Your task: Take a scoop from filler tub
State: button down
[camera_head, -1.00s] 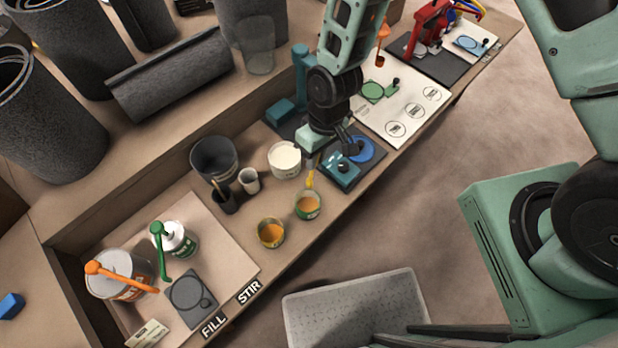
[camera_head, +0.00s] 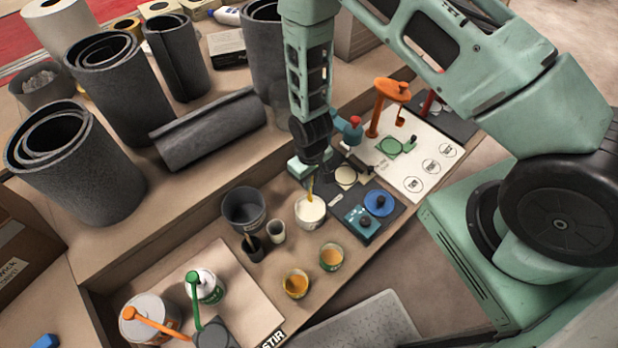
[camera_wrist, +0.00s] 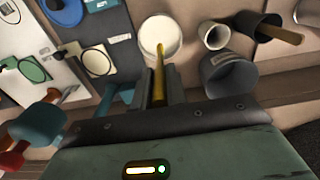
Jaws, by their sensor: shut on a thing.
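The filler tub (camera_head: 311,218) is a white round tub with pale filler, on the bench near the middle of the head view. It also shows at the top of the wrist view (camera_wrist: 148,38). My gripper (camera_head: 318,170) is shut on a thin yellow scoop (camera_head: 310,189). The scoop points down, and its lower end meets the pale filler inside the tub's rim. In the wrist view the scoop (camera_wrist: 159,70) runs from between my jaws (camera_wrist: 160,95) into the tub. The scoop's tip is hidden, so I cannot tell how much it holds.
Close to the tub stand a dark bucket (camera_head: 243,222), a small pale cup (camera_head: 277,236) and a dark stick holder (camera_head: 254,252). Two cups with orange contents (camera_head: 296,287) (camera_head: 331,260) stand in front. A teal device (camera_head: 362,224) with a blue disc sits right.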

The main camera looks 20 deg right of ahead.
jog(key=shift+f+b, duration=3.75)
jog(key=shift+f, duration=1.5)
jog(key=shift+w+d, duration=0.1)
jog(key=shift+d, duration=0.3)
jog(key=shift+w+d, duration=0.1)
jog(key=shift+d, duration=0.1)
jog(key=shift+r, duration=0.15)
notch_tip(320, 180, up, 10)
jog(key=r+p, duration=0.1)
jog(key=p, duration=0.6)
send_over(310, 196)
jog(key=d, duration=0.2)
jog(key=shift+w+a+f, duration=0.25)
jog(key=shift+w, duration=0.05)
